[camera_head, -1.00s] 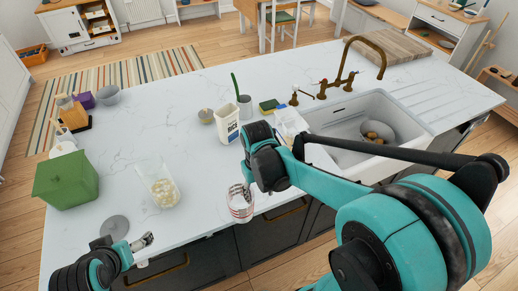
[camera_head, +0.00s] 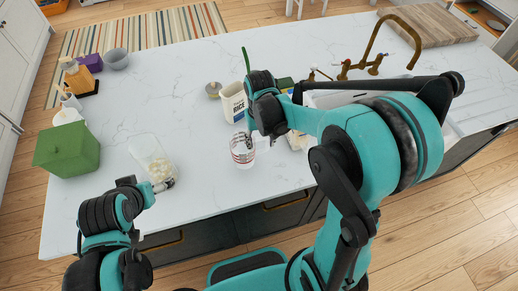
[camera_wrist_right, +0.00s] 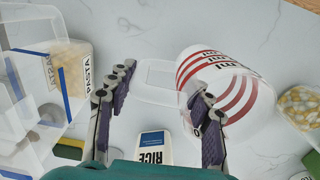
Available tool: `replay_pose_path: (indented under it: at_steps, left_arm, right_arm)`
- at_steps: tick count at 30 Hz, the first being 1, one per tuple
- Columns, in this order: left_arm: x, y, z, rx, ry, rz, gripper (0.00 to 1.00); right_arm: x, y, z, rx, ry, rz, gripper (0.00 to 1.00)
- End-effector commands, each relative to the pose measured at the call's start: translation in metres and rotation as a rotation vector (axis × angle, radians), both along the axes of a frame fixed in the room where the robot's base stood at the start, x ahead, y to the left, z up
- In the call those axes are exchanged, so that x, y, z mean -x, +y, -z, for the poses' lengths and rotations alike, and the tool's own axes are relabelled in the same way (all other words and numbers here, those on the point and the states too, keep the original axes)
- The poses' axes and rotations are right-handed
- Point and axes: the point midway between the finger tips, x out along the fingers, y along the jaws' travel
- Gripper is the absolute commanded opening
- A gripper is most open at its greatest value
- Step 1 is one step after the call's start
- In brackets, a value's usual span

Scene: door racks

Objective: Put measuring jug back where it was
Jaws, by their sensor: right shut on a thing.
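The clear measuring jug (camera_head: 242,155) with red markings is near the front of the white counter, in front of the rice bag. My right gripper (camera_head: 249,139) is shut on the jug. In the right wrist view, the jug (camera_wrist_right: 238,85) is tilted in the picture, and its clear handle (camera_wrist_right: 165,80) lies between the fingers (camera_wrist_right: 160,105). I cannot tell whether the jug's base touches the counter. My left gripper (camera_head: 163,185) is at the front of a clear container with pale contents (camera_head: 148,150). Its fingers are too small to tell open from shut.
The rice bag (camera_head: 234,103) and a small grey pot (camera_head: 213,90) stand behind the jug. Clear containers (camera_wrist_right: 30,75) are close to the right gripper. A green box (camera_head: 68,150) stands at the left. The counter's middle (camera_head: 165,95) is clear.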

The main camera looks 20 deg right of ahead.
Motion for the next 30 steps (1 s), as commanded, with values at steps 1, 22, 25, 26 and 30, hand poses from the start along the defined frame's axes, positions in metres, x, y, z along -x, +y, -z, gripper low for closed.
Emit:
replay_pose_path:
  at_steps: [1,22,25,26,30]
  left_arm:
    - [0.000,0.000,0.001,0.000,0.000,0.000,0.90]
    - [0.000,0.000,0.012,0.000,0.000,0.000,0.90]
    - [0.000,0.000,0.015,0.000,0.000,0.000,0.90]
    - [0.000,0.000,0.015,0.000,0.000,0.000,0.90]
    - [0.000,0.000,0.014,0.000,0.000,0.000,0.90]
  right_arm:
    - [-0.005,0.002,0.004,0.000,0.000,0.000,0.00]
    - [-0.008,0.004,0.046,0.000,0.000,0.001,0.00]
    - [-0.008,0.004,0.050,0.000,0.000,0.001,0.00]
    - [-0.008,0.004,0.050,0.000,0.000,0.001,0.56]
    - [-0.008,0.004,0.049,0.000,0.000,0.001,0.72]
